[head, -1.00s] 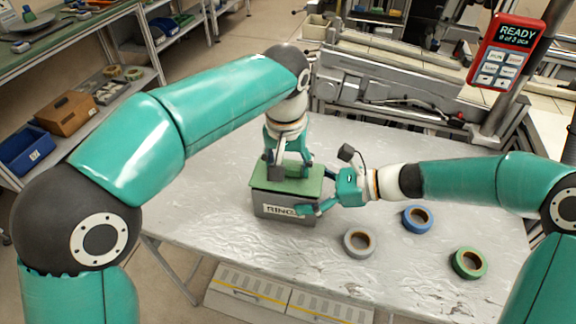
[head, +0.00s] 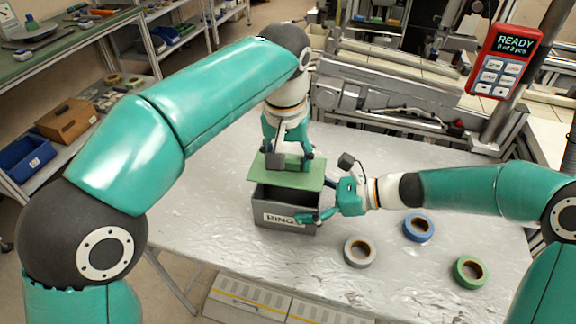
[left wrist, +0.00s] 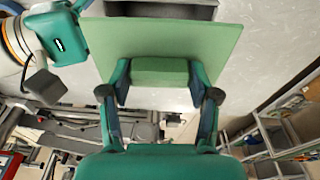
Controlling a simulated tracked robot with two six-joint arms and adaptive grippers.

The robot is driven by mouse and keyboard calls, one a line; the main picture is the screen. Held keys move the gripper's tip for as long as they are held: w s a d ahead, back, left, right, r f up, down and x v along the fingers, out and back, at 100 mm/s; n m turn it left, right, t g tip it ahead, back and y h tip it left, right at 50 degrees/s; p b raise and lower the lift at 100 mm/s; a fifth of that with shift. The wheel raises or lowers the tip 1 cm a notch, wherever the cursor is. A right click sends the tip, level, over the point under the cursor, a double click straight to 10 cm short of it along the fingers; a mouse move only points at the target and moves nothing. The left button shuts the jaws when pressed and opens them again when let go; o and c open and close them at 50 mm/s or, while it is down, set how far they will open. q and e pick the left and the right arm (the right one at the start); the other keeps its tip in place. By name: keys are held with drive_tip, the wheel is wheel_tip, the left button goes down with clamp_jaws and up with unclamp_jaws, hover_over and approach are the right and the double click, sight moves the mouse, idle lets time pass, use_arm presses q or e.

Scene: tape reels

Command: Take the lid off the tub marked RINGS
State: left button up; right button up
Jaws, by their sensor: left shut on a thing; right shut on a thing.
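The grey tub (head: 286,208) with the RINGS label on its front stands on the table, its dark inside showing. The green lid (head: 262,172) is raised above the tub and set toward its far side. My left gripper (head: 288,163) is shut on the lid's raised block, from above. In the left wrist view the lid (left wrist: 165,45) fills the middle and my left gripper (left wrist: 158,85) clasps the block from both sides. My right gripper (head: 312,214) is shut on the tub's right wall near the front corner.
A grey tape reel (head: 360,252), a blue reel (head: 418,227) and a green reel (head: 469,271) lie on the table (head: 205,215) to the right. A red display panel (head: 503,58) reads READY on a post at the right. The table's left part is clear.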

drive_tip(key=o, duration=1.4)
drive_tip(key=shift+o, duration=0.2)
